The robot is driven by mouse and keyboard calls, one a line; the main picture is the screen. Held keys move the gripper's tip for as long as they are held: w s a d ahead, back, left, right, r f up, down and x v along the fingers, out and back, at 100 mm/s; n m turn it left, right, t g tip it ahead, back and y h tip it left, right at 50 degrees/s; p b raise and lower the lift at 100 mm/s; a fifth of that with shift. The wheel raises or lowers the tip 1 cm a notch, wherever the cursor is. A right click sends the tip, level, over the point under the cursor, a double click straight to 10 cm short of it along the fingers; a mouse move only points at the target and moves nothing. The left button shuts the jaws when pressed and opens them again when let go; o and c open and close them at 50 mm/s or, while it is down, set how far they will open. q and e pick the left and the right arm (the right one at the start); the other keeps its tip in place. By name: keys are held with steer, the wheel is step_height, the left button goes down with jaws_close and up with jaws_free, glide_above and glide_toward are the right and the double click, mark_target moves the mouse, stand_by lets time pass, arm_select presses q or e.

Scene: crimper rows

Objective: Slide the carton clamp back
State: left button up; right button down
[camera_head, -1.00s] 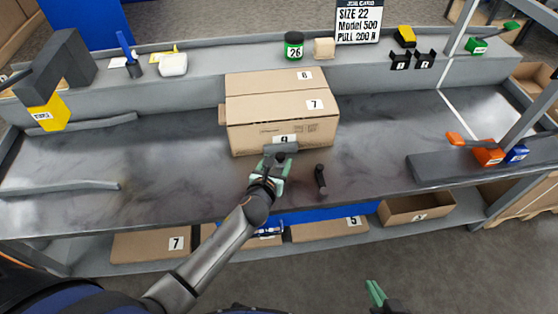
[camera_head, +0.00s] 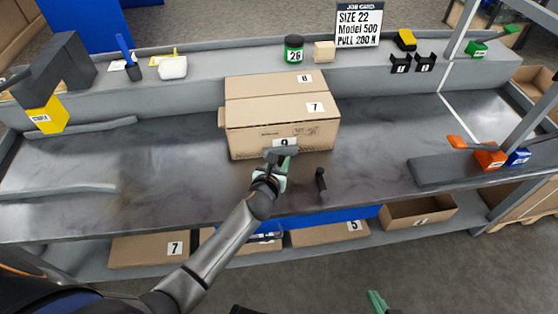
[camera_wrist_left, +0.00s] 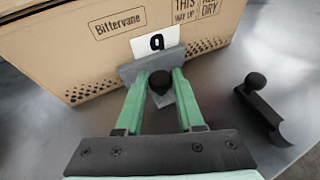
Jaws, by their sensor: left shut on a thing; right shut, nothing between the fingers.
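The carton clamp (camera_wrist_left: 146,70) is a grey plate with a dark round knob, standing at the front face of the big cardboard carton (camera_head: 282,110) on the bench; it also shows in the head view (camera_head: 281,153). The plate looks close against the carton below its "9" label; whether it touches is unclear. My left gripper (camera_wrist_left: 162,82) is shut on the clamp's knob, with one green finger on each side; in the head view (camera_head: 275,170) it partly hides the clamp. My right gripper (camera_head: 377,301) is shut and empty at the bottom edge, away from the bench.
A dark piece with a round knob (camera_head: 320,180) stands on the bench just right of the clamp; the wrist view shows it too (camera_wrist_left: 262,108). A grey block with orange and blue items (camera_head: 490,157) is at the right. The bench left of the carton is mostly clear.

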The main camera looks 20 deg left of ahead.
arm_select(q)
jaws_close()
stand_by(0.8)
